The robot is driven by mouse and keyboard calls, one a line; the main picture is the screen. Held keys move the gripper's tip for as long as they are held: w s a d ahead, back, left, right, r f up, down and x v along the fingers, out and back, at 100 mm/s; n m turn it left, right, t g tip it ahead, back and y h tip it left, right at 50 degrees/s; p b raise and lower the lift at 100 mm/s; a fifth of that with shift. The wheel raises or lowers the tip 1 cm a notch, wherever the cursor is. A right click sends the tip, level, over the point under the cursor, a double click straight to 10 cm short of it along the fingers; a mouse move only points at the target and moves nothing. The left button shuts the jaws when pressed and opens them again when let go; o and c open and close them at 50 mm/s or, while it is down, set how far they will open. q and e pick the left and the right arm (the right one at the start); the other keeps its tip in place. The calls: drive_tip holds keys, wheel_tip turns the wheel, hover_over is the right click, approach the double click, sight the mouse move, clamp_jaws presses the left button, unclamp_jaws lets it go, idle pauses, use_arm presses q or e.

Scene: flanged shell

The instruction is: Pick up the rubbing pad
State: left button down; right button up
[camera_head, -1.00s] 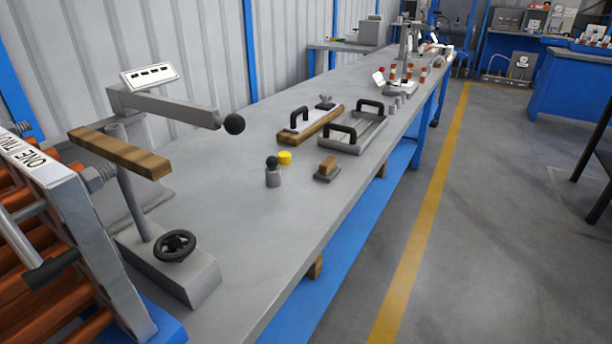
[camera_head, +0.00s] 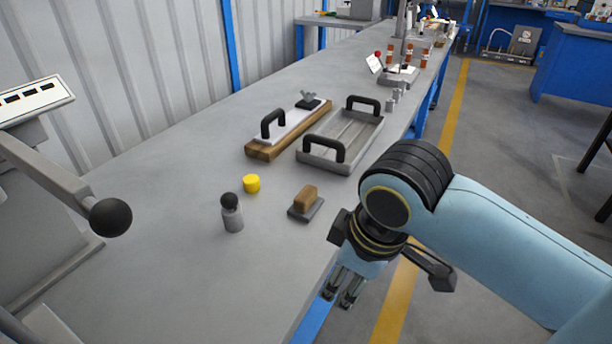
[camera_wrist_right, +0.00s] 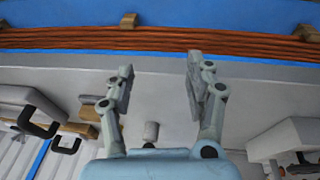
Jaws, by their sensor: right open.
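The rubbing pad, a small brown block on a flat dark grey base (camera_head: 305,203), lies on the grey bench top, right of the middle of the bench. My right gripper (camera_head: 343,291) hangs fingers down near the bench's front edge, nearer to the camera than the pad and apart from it. In the right wrist view my right gripper (camera_wrist_right: 157,78) has its two fingers spread with nothing between them. My left gripper does not show.
A yellow cylinder (camera_head: 251,183) and a grey weight with a black knob (camera_head: 232,213) stand left of the pad. Behind are a wooden board (camera_head: 262,152) and a grey tray with black handles (camera_head: 325,163). A black ball-ended lever (camera_head: 110,217) juts in at left.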

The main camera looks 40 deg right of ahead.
drive_tip(key=w+d+r+n, duration=0.1)
drive_tip(key=w+n, duration=0.2)
drive_tip(key=w, duration=0.1)
drive_tip(key=w+d+r+n+g, duration=0.1)
drive_tip(key=w+d+n, duration=0.1)
drive_tip(key=w+n, duration=0.1)
drive_tip(key=w+d+r+n+g+y, duration=0.1)
drive_tip(key=w+d+n, duration=0.1)
drive_tip(key=w+n, duration=0.2)
drive_tip(key=shift+w+r+n, duration=0.3)
drive_tip(key=shift+r+n, duration=0.1)
drive_tip(key=shift+n, duration=0.3)
drive_tip(key=w+d+r+n+g, duration=0.1)
drive_tip(key=w+d+r+n, duration=0.4)
drive_tip(key=w+n, duration=0.1)
drive_tip(key=y+b, duration=0.1)
drive_tip(key=b, duration=0.1)
hover_over(306, 193)
wheel_tip(306, 193, down, 4)
drive_tip(key=shift+s+f, duration=0.15)
drive_tip(key=shift+f, duration=0.1)
wheel_tip(306, 193, down, 6)
drive_tip(key=shift+r+b, duration=0.2)
drive_tip(key=shift+b, duration=0.45)
clamp_jaws()
